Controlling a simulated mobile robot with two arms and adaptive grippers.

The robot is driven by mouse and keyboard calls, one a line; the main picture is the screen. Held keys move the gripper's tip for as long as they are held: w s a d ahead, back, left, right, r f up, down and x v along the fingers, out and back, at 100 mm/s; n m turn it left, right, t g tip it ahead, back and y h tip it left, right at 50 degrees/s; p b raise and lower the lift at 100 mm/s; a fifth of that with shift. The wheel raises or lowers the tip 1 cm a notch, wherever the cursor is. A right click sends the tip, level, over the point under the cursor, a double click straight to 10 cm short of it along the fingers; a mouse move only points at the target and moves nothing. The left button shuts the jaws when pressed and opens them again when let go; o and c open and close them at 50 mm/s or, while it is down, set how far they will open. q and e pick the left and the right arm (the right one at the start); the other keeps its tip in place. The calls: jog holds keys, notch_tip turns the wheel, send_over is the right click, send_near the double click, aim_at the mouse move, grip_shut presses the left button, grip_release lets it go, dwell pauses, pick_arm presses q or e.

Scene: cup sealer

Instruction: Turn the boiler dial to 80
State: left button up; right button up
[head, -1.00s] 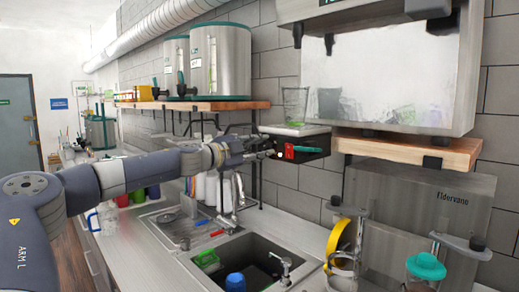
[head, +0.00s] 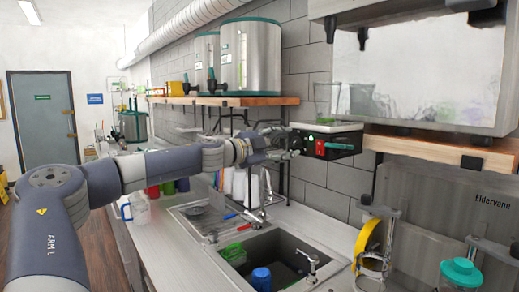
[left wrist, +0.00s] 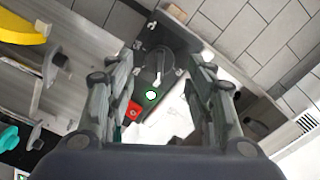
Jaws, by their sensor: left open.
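In the left wrist view, a dark round dial (left wrist: 154,63) with a white pointer shows on the dark panel. My left gripper (head: 297,143) is just left of the box in the head view. Its fingers (left wrist: 163,75) are open and spread on either side of the dial, with nothing between them. The dial's numbers are too small to read. My right gripper is not in view.
Steel urns (head: 250,57) stand on the wooden shelf (head: 240,101). A sink (head: 290,262) with a tap is below my arm. A large steel machine (head: 415,75) is at the right, above a wooden shelf. A clear jug (head: 136,208) stands on the counter.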

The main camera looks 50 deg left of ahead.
pick_arm(q)
jog(key=s, duration=0.9)
jog(key=shift+s+a, duration=0.25)
jog(key=shift+a, duration=0.1)
dwell(0.7)
